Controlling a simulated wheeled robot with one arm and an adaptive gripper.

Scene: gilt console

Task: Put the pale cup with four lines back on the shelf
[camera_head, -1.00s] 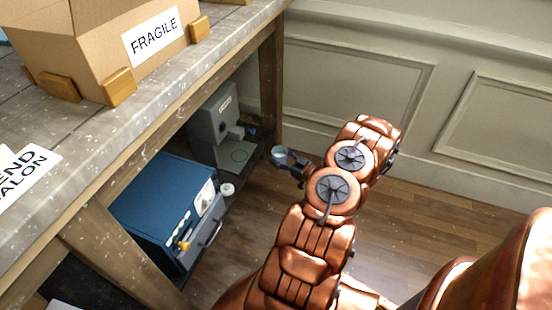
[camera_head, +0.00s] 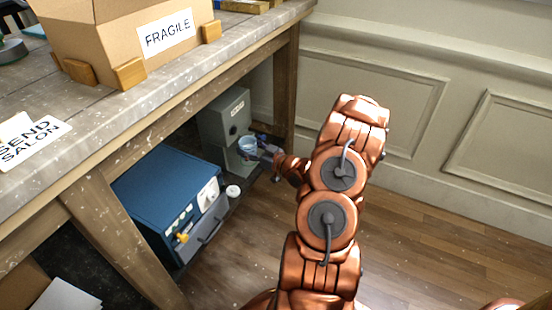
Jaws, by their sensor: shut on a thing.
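A small pale blue cup (camera_head: 248,144) is in my gripper (camera_head: 258,150), in front of the grey machine under the table. The gripper is shut on it, and the cup looks upright. Any lines on the cup are too small to make out. The low dark shelf (camera_head: 247,183) lies under the table, and the cup seems held above its far end. I cannot tell the exact height gap. A small white cup or jar (camera_head: 233,192) stands on the shelf beside the blue machine.
A blue machine (camera_head: 165,185) with a drawer fills the near shelf. The grey machine (camera_head: 222,118) stands at its far end. Table legs (camera_head: 285,90) bound the opening. A cardboard box marked FRAGILE (camera_head: 115,35) stands on the tabletop. The floor to the right is clear.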

